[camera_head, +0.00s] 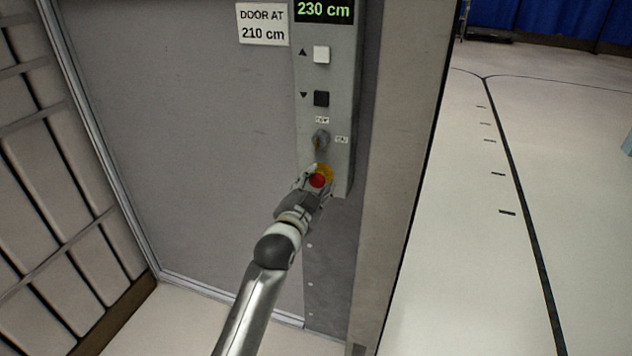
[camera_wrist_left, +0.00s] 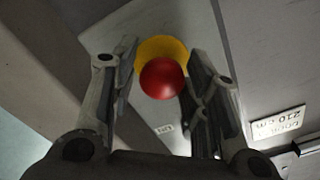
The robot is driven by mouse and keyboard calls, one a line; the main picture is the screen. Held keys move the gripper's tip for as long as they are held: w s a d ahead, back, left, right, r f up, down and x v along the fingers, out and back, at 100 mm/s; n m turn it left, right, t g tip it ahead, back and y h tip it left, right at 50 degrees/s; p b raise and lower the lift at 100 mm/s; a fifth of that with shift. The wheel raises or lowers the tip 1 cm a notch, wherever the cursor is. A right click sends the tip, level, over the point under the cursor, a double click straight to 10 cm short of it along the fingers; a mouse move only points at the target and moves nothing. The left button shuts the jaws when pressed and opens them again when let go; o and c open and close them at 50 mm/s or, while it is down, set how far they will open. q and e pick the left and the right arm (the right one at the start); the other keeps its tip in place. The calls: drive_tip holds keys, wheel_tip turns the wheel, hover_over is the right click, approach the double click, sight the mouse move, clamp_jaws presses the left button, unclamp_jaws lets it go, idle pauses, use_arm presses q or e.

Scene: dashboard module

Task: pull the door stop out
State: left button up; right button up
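The door stop appears to be the red ball-shaped knob (camera_head: 317,181) on a yellow round base (camera_head: 326,171), low on a grey control panel (camera_head: 333,110). My left gripper (camera_head: 314,184) is at the knob, its arm reaching up from below. In the left wrist view the red knob (camera_wrist_left: 162,78) sits between the two spread fingers of the left gripper (camera_wrist_left: 160,75), in front of the yellow base (camera_wrist_left: 160,50). A narrow gap shows at the left finger; the right finger looks very close to the knob, and contact there is unclear. My right gripper is not in view.
The panel also carries a "230 cm" display (camera_head: 324,10), a white up button (camera_head: 322,54), a black down button (camera_head: 321,98) and a key switch (camera_head: 320,139) just above the knob. A "DOOR AT 210 cm" sign (camera_head: 262,25) is at left. Open floor (camera_head: 560,170) lies at right.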

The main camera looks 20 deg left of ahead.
use_arm(q)
drive_tip(key=shift+o, duration=0.8)
drive_tip(key=shift+s+r, duration=0.1)
drive_tip(key=shift+r, duration=0.05)
drive_tip(key=s, duration=1.2)
drive_tip(key=shift+a, duration=0.2)
drive_tip(key=shift+w, duration=0.1)
